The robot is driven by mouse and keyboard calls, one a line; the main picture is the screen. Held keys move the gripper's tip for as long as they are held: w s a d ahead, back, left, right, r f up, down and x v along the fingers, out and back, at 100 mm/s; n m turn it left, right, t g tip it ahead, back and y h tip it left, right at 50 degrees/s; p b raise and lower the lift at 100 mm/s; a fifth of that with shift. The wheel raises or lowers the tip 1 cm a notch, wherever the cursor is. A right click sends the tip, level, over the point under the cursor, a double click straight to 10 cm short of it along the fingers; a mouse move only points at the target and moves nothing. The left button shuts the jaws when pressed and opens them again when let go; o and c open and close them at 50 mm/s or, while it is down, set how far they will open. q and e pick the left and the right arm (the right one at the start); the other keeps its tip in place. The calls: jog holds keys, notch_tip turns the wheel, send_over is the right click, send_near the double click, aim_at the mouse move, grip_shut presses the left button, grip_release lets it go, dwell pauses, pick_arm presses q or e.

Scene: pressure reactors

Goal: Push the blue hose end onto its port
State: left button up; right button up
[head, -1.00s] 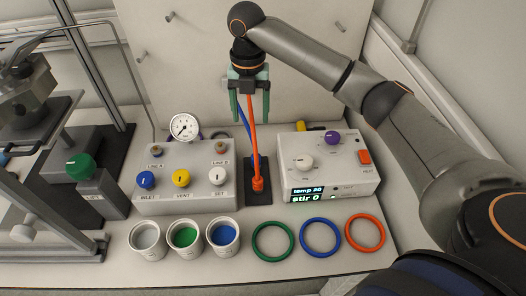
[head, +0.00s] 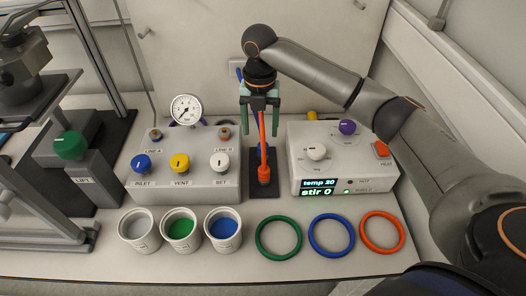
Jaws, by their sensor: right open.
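My right gripper (head: 261,133) hangs fingers down over the dark base plate (head: 264,191) between the two consoles. Its teal fingers are apart, either side of the orange hose. The orange hose (head: 262,135) runs down to an orange end (head: 264,175) standing at the plate. The blue hose (head: 240,74) shows as a short piece left of my wrist. More blue shows behind the orange hose, but my gripper and that hose hide most of it. I cannot tell where the blue end sits or see its port clearly. My left gripper is out of view.
The valve console (head: 187,190) with its gauge (head: 186,109) stands left, the stirrer console (head: 345,185) right. Three cups and three rings, green (head: 278,256), blue (head: 331,253) and orange (head: 382,249), line the front. The lift stand (head: 90,165) is far left.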

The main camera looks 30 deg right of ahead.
aim_at(263, 145)
jog(key=shift+f, duration=2.1)
jog(key=shift+w+d+f, duration=0.1)
jog(key=shift+d+f, duration=0.15)
jog(key=shift+f, duration=1.05)
jog(key=shift+w+d+f, duration=0.1)
jog(key=shift+d+f, duration=0.1)
jog(key=shift+f, duration=1.1)
grip_shut()
